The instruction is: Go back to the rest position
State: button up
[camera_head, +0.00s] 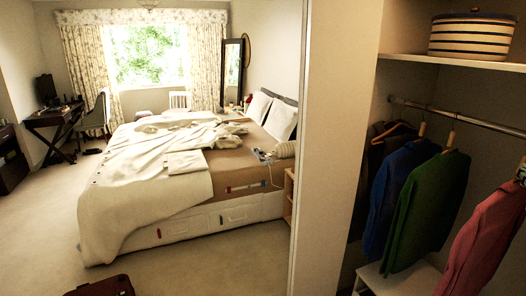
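A small dark shape (520,172) at the right edge, at the top of the red jacket (488,240), looks like part of my gripper. It is cut off by the frame, so I cannot tell if its fingers are open or shut, or if it touches the jacket or its hanger. The red jacket hangs at the right of the wardrobe, with its hanger hidden or out of frame. A green jacket (430,210), a blue jacket (393,200) and a dark jacket (370,180) hang to its left.
The metal rail (460,122) runs under a shelf with a striped round box (470,36). A wall panel (340,150) separates wardrobe and bedroom. The bed (150,190) holds clothes. A brown suitcase (105,286) lies on the floor at bottom. The carpet (50,215) left of the bed is clear.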

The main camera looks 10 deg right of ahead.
jog(key=shift+w, duration=0.15)
jog(key=w+a+f+n+g+y, duration=0.15)
jog(key=w+a+y, duration=0.35)
jog(key=w+a, duration=1.25)
jog(key=a+n+g+y, duration=0.3)
jog(key=a+g+y, duration=0.15)
jog(key=a, duration=2.75)
jog(key=s+a+r+n+g+y, duration=0.1)
jog(key=s+a+r+n+y, duration=0.15)
jog(key=s+a, duration=1.1)
jog(key=s+a+n+g, duration=0.1)
jog(key=s+a, duration=0.2)
jog(key=s, duration=0.8)
jog(key=s+a+n, duration=0.1)
jog(key=s+a, duration=0.2)
jog(key=s, duration=0.7)
jog(key=shift+s+g+y, duration=0.35)
jog(key=shift+g+y, duration=0.05)
